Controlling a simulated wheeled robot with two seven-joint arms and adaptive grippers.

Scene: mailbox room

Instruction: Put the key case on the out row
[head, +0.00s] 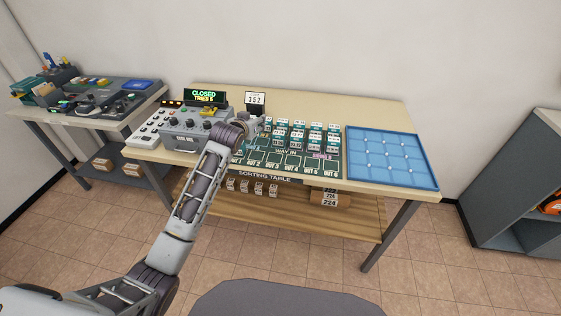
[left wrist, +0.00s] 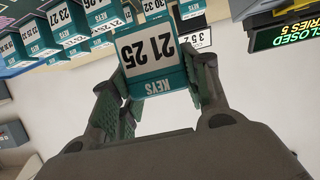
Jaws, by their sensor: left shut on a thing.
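My left gripper (head: 254,129) is over the left part of the sorting board in the head view. In the left wrist view, its fingers (left wrist: 160,88) are shut on a teal key case (left wrist: 152,58) with a white number label and the word KEYS, seen upside down. In the head view the gripper mostly hides this case. The out row (head: 292,163) is the line of dark green squares along the board's front edge; the squares I can see look empty. My arm hides part of its left end. My right gripper is not in view.
Several other key cases (head: 297,132) stand in rows behind the out row. A grey console with a CLOSED sign (head: 205,96) stands left of the board, with a 352 display (head: 255,99) behind. A blue gridded tray (head: 390,158) lies at the right end.

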